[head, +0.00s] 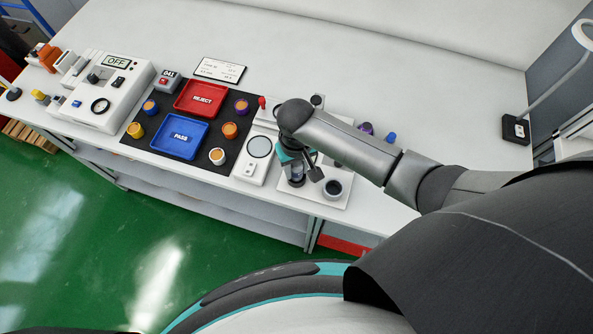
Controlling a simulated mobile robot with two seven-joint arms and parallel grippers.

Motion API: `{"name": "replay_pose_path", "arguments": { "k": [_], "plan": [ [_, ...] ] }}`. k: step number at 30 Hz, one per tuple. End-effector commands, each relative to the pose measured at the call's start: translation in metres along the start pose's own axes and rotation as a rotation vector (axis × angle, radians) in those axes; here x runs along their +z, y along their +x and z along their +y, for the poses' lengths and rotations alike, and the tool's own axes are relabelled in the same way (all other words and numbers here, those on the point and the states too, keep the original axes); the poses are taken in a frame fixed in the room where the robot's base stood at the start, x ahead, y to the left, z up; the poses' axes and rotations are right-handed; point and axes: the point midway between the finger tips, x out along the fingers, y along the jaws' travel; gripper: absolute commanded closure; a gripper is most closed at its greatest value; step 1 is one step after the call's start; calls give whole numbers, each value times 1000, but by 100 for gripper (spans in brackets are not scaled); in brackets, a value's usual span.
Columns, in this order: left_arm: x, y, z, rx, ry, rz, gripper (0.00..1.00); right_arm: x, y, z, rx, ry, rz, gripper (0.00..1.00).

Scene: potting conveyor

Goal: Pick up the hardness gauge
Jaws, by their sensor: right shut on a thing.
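My right gripper (299,170) points down over a white plate (312,199) near the front edge of the bench. It is shut on a small, dark blue-grey upright thing (298,177), which appears to be the hardness gauge. The gripper and wrist hide much of it, and I cannot tell whether its lower end touches the plate. A round dark-topped cup (332,188) sits on the plate just right of the gripper. My left gripper is not in view.
A black mat (195,164) left of the gripper holds a red REJECT tray (201,85), a blue PASS tray (164,135) and several small pots. A white device with a round disc (258,147) stands between.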

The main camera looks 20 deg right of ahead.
Motion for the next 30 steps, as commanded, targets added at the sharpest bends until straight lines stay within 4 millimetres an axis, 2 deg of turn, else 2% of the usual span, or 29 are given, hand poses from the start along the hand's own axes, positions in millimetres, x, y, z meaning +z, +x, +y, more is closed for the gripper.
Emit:
{"name": "replay_pose_path", "arguments": {
  "k": [1, 7, 23, 30],
  "plan": [
    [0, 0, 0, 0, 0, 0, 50, 0, 0, 0, 0, 0, 0, 78],
    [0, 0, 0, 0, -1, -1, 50, 0, 0, 0, 0, 0, 0, 100],
    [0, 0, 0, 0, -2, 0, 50, 0, -2, 0, 0, 0, 1, 100],
    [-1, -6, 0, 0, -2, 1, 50, -1, -22, 0, -1, -1, 2, 100]
  ]
}}
